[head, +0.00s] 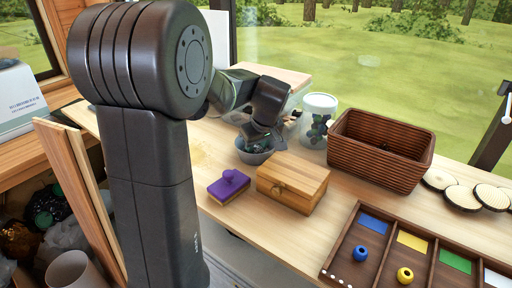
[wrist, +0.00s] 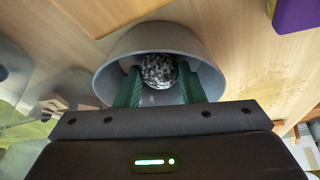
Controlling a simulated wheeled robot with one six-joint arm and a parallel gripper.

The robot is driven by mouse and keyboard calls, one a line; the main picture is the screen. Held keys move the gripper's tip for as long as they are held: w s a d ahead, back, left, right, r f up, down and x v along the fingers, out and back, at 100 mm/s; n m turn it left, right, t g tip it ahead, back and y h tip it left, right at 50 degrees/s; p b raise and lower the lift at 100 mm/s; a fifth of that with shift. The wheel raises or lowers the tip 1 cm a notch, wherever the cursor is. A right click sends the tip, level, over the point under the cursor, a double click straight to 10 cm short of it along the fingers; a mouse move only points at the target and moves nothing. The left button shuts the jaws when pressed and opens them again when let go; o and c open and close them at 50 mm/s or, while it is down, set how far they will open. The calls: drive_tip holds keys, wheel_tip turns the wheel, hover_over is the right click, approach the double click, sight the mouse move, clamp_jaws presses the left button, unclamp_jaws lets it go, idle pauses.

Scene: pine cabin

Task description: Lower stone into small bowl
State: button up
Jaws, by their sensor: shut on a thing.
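The small bowl (head: 252,154) is grey and stands on the wooden table, behind the wooden box. The wrist view shows the small bowl (wrist: 210,70) from above, with its rim around my fingertips. The stone (wrist: 158,71) is round and speckled grey and white. My gripper (wrist: 157,82) has green fingers on both sides of the stone and is shut on it, inside the bowl's rim. In the head view my gripper (head: 258,141) points down into the bowl and hides the stone. I cannot tell whether the stone touches the bowl's bottom.
A wooden box (head: 292,186) and a purple-topped brush (head: 229,186) stand in front of the bowl. A lidded clear jar (head: 318,120) and a brown basket (head: 380,150) stand to the right. A compartment tray (head: 345,243) lies at the front right.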

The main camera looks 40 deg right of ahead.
drive_tip(key=o, duration=1.1)
drive_tip(key=v, duration=1.4)
drive_tip(key=shift+w, duration=0.15)
drive_tip(key=x, duration=1.3)
drive_tip(key=shift+f, duration=0.4)
drive_tip(key=shift+w+r, duration=0.1)
drive_tip(key=shift+r, duration=0.1)
